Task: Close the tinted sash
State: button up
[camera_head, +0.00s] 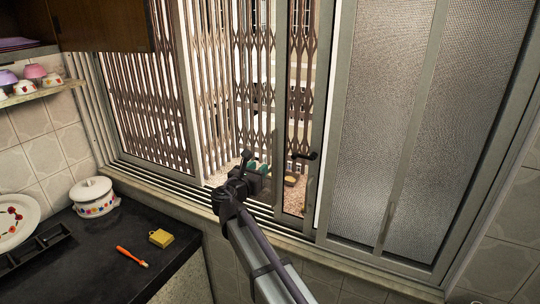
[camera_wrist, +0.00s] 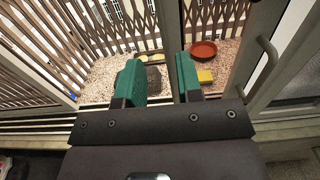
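A sliding window fills the back wall. My gripper (camera_head: 248,166) is at this opening, above the sill track. In the wrist view its green-padded fingers (camera_wrist: 160,85) are apart, with nothing between them.
Frosted panels (camera_head: 385,120) fill the right side. A folding metal grille (camera_head: 150,85) stands outside. A black counter (camera_head: 120,255) at lower left holds a white pot (camera_head: 94,198), an orange brush (camera_head: 132,257) and a yellow block (camera_head: 161,238). A red dish (camera_wrist: 203,49) lies outside on gravel.

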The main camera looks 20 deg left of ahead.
aim_at(273, 155)
jog(key=w, duration=0.3)
jog(key=w+d, duration=0.1)
jog(key=w, duration=0.6)
jog(key=shift+w+d, duration=0.1)
jog(key=shift+d, duration=0.05)
jog(key=shift+c, duration=0.5)
grip_shut()
